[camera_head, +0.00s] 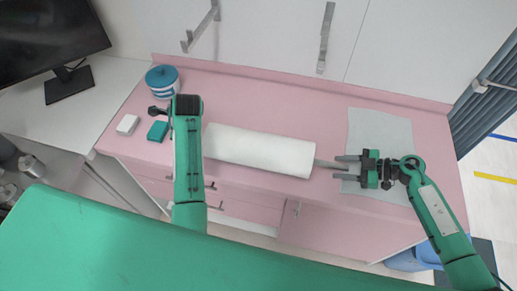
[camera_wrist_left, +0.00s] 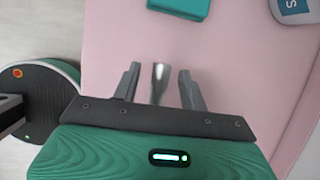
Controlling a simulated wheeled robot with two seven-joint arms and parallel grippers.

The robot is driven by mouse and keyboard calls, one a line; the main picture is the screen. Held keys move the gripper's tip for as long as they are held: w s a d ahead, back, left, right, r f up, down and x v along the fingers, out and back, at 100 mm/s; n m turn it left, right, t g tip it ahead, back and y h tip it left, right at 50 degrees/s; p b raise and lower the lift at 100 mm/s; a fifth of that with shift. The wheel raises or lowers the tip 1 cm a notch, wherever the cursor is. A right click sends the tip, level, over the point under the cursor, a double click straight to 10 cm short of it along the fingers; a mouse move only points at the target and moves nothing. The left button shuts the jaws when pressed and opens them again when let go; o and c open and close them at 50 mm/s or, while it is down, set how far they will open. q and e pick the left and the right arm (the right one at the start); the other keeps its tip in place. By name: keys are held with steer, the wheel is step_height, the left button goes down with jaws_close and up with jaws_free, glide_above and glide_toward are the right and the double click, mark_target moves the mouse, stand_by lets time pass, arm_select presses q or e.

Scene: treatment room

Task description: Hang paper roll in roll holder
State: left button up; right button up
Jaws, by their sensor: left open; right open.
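The white paper roll (camera_head: 258,150) lies on the pink counter, its length running left to right. A thin grey rod (camera_head: 328,164) sticks out of its right end. My right gripper (camera_head: 346,167) is open at that end, with the rod reaching toward the space between its fingers; I cannot tell whether they touch. My left gripper (camera_wrist_left: 159,72) is open in the left wrist view, with a shiny metal rod end (camera_wrist_left: 158,84) showing between its fingers. In the head view my left arm covers the roll's left end. I cannot make out a roll holder.
The pink counter (camera_head: 290,110) also holds a blue-lidded jar (camera_head: 162,80), a teal box (camera_head: 157,131), a white box (camera_head: 127,124) and a pale sheet (camera_head: 385,125) at right. Cabinet fronts rise behind. A green padded surface (camera_head: 180,255) lies in front.

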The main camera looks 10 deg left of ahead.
arm_select(q)
steer(key=shift+a+f, duration=0.1)
steer(key=shift+f, duration=0.15)
arm_select(e)
steer(key=shift+a+f, duration=0.1)
steer(key=shift+a, duration=0.1)
arm_select(q)
jaws_close()
arm_select(e)
jaws_close()
arm_select(q)
steer(key=shift+w+r, duration=0.1)
steer(key=shift+r, duration=0.05)
stand_by(0.8)
